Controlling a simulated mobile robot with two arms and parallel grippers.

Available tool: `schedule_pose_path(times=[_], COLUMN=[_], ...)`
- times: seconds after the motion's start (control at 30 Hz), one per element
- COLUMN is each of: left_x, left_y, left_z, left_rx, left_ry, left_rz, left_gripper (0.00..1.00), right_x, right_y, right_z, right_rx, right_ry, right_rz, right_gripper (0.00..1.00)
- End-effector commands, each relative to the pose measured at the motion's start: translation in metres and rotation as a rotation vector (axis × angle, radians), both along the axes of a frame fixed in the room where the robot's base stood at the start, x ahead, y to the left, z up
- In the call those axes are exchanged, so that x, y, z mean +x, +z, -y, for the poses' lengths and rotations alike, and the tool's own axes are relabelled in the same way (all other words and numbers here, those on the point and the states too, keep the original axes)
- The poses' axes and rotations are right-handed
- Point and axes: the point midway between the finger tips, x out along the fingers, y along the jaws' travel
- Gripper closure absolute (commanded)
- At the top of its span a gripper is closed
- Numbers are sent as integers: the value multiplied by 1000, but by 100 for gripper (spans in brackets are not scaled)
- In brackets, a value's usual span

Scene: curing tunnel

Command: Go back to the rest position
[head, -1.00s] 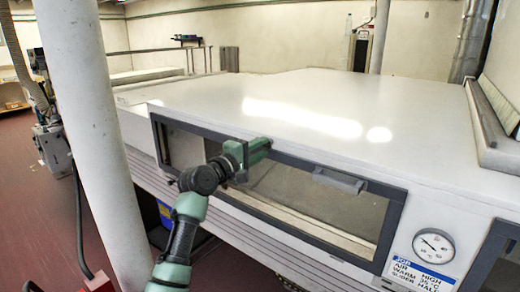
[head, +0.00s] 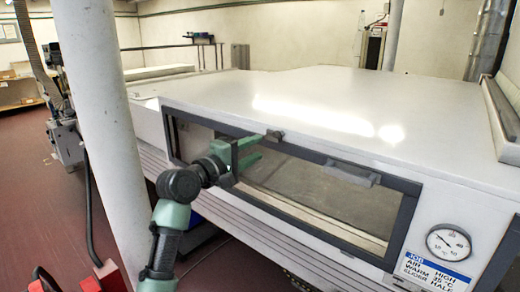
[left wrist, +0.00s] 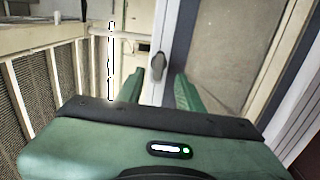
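My left gripper (head: 250,152) is in front of the tunnel's long window, near the upper rail of its dark frame (head: 330,160). Its green fingers are apart with nothing between them. In the left wrist view the knob (left wrist: 158,66) shows ahead of the open fingers (left wrist: 174,92), with a gap. My right gripper is not in view.
The white curing tunnel (head: 270,95) fills the middle and right. A dial gauge (head: 449,242) and a job card (head: 432,272) are on its front. A white pillar (head: 100,120) stands close to my left arm. Red floor (head: 45,205) is open at the left.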

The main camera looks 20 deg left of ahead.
Motion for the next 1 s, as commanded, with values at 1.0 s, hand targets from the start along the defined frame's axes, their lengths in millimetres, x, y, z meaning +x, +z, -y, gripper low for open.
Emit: schedule_pose_path(times=[1.0], left_x=[-6], left_y=[-341], left_z=[-11], left_rx=[451], left_ry=[53], left_rz=[-377], left_gripper=[64], right_x=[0], right_y=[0], right_z=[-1], right_rx=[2], right_ry=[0], right_rz=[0], right_gripper=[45])
